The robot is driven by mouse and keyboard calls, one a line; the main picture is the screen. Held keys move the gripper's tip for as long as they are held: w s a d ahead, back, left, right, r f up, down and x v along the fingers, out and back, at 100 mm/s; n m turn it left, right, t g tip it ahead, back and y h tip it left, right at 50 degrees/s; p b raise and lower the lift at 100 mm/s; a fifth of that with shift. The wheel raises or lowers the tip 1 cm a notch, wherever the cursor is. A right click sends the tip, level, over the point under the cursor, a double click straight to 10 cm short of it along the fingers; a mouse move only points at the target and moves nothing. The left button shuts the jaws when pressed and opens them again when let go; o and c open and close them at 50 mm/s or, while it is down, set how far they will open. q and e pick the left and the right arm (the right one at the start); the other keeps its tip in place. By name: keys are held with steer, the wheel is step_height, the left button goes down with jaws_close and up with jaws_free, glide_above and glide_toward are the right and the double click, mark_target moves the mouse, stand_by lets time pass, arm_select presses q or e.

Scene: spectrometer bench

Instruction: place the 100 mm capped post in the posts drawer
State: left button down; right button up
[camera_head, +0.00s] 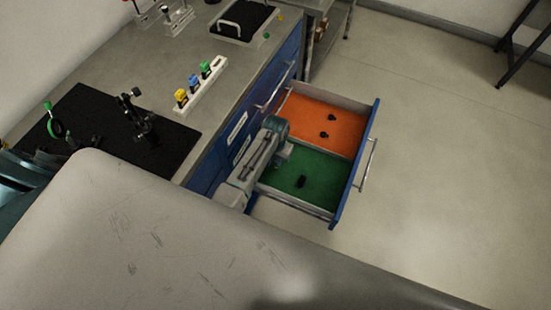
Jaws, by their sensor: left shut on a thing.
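The open posts drawer (333,206) sticks out from the blue bench front. It has an orange-floored far compartment (308,121) and a green-floored near compartment (326,171). My left gripper (284,158) is at the drawer's bench side, near the divider between the compartments. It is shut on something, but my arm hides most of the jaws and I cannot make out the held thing. A small black piece (301,181) shows over the green floor. I cannot tell which piece is the 100 mm capped post. My right gripper is not in view.
Two small black pieces (332,117) sit in the orange compartment. On the bench are a black breadboard (84,118) with dark mounts, a white holder (207,88) with yellow, blue and green items, and a handled tray (244,22). The floor right of the drawer is clear.

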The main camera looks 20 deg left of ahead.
arm_select(q)
steer(key=c, duration=1.4)
jaws_free()
steer(key=shift+f, duration=0.15)
steer(key=shift+o, duration=0.2)
step_height(320, 180, up, 12)
steer(key=shift+b, duration=0.3)
